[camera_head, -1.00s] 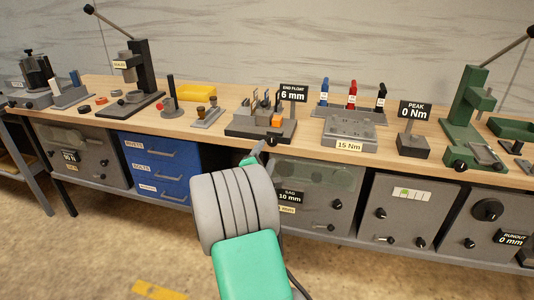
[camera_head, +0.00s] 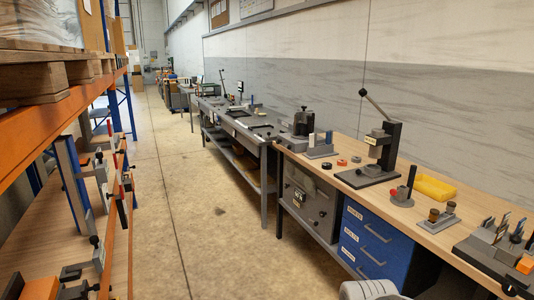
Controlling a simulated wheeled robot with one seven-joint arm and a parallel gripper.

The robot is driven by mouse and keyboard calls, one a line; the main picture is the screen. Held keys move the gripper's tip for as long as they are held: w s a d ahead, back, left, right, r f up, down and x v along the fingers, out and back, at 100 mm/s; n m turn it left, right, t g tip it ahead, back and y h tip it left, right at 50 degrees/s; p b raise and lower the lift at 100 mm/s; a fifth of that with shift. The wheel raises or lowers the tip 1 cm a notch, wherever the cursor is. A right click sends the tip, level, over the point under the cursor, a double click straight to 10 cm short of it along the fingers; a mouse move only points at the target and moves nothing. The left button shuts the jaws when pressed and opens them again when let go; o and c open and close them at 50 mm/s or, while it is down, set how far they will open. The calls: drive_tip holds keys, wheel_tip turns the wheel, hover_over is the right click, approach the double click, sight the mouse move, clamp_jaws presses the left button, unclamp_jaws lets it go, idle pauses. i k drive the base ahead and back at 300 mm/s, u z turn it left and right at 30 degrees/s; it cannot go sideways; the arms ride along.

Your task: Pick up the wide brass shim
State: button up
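I cannot make out a wide brass shim in the head view; at this distance no piece can be told as it. A small grey stand (camera_head: 438,222) on the wooden bench (camera_head: 335,177) carries two brownish, brass-like knobs, and a yellow tray (camera_head: 436,188) lies behind it. A fixture (camera_head: 490,252) with several upright dark pieces and an orange block is at the right edge, partly cut off. My gripper is out of view; only a grey part of my arm shows at the bottom edge.
A lever press (camera_head: 384,153) stands on the bench, with blue drawers (camera_head: 372,243) and a grey cabinet (camera_head: 308,200) below. A darker bench (camera_head: 238,125) stands farther back. Orange shelving (camera_head: 70,110) lines the left side. The aisle floor (camera_head: 205,220) between is clear.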

sight(500, 235)
drive_tip(key=u, duration=0.2)
drive_tip(key=i, duration=1.15)
drive_tip(key=z, duration=0.8)
